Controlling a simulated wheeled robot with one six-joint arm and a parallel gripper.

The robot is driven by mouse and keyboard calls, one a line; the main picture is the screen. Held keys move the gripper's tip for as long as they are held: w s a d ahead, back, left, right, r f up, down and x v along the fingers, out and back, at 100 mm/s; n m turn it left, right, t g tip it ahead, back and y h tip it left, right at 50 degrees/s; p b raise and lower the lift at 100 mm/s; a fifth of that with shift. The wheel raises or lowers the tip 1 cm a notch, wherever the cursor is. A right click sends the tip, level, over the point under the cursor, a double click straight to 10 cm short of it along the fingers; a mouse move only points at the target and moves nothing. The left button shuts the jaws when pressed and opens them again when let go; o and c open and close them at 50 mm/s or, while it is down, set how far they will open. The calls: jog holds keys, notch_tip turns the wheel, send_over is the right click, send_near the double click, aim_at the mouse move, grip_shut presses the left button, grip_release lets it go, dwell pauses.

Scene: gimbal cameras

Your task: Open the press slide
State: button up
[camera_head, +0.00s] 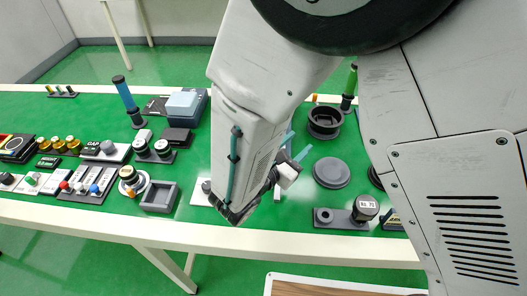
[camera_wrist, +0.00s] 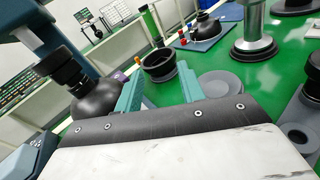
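My gripper (camera_head: 296,146) shows in the head view as two teal fingers beyond my forearm, above the green table. In the wrist view my gripper (camera_wrist: 160,88) has its two teal fingers well apart with nothing between them. A blue-grey upright device (camera_wrist: 42,38) with a black ribbed knob (camera_wrist: 62,68) and a dark rounded body (camera_wrist: 98,98) stands left of the fingers in the wrist view. It may be the press, but I cannot tell for sure. No slide can be made out clearly. My arm hides the middle of the table in the head view.
A black bowl-like ring (camera_head: 324,120) and a grey round disc (camera_head: 331,172) lie right of my gripper. A grey square tray (camera_head: 159,196), a blue cylinder (camera_head: 126,96) and button panels (camera_head: 88,184) stand to the left. A green cylinder (camera_head: 350,82) stands at the back right.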

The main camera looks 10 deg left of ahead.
jog(key=s+a+f+n+t+y, duration=0.1)
jog(key=a+f+n+y, duration=0.1)
jog(key=a, duration=0.1)
jog(key=s+a+f+n+t+y, duration=0.1)
jog(key=a+f+n+y, duration=0.1)
jog(key=a+f, duration=0.1)
jog(key=s+a+f+n+t+y, duration=0.1)
jog(key=s+a+f+n+y, duration=0.1)
jog(key=a, duration=0.1)
jog(key=shift+a+f+n, duration=0.25)
jog(key=shift+f+n, duration=0.05)
jog(key=shift+n, duration=0.1)
jog(key=shift+w+a+f+y, duration=0.1)
jog(key=shift+w+f+y, duration=0.05)
jog(key=shift+y, duration=0.15)
jog(key=w, duration=0.5)
jog(key=w+d, duration=0.1)
jog(key=w, duration=0.1)
jog(key=shift+w, duration=0.15)
grip_shut()
